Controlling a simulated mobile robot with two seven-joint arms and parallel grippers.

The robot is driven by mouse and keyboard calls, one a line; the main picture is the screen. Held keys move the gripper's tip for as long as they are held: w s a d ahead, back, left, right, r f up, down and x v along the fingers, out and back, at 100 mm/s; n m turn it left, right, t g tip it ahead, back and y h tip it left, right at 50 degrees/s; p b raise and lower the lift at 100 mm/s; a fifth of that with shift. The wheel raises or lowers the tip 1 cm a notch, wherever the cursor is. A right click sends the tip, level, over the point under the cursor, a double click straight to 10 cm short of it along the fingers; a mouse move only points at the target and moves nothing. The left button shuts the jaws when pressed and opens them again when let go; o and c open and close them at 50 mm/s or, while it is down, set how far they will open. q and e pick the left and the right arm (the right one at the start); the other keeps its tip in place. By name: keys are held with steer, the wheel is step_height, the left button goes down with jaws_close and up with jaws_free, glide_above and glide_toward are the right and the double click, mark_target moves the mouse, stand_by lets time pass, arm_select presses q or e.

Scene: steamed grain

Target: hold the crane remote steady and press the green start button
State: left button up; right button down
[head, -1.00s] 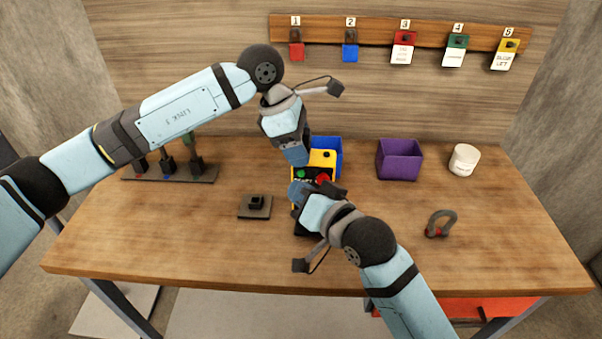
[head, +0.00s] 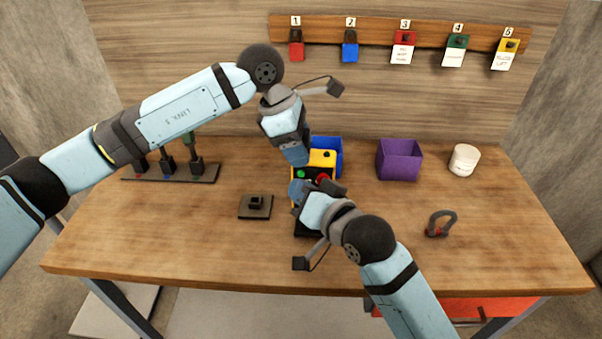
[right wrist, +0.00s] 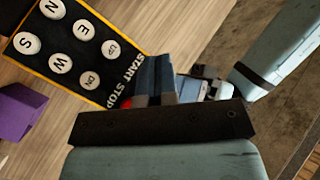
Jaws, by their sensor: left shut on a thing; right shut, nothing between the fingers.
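The crane remote (head: 321,160), yellow and black, is upright at the middle of the table, partly hidden by my grippers. My left gripper (head: 297,158) is shut on its upper left part. A green button (head: 300,174) and a red button (head: 323,177) show on it. My right gripper (head: 297,190) is shut and empty, close in front of the remote just below the green button. In the right wrist view the remote's face (right wrist: 75,75) shows lettered buttons and the words START STOP. The right fingertips (right wrist: 155,82) are beside START and hide the green button there; contact is unclear.
A blue bin (head: 328,146) stands behind the remote, with a purple bin (head: 400,161) and white jar (head: 464,159) to the right. A shackle (head: 440,223) lies at right. A dark plate (head: 255,207) and a rack (head: 170,174) are at left. Tagged padlocks hang on the wall.

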steer(key=shift+w, duration=0.25)
steer(key=shift+w, duration=0.45)
stand_by(0.6)
steer(key=shift+s, duration=0.9)
steer(key=s, duration=0.5)
steer(key=shift+a, duration=0.15)
stand_by(1.3)
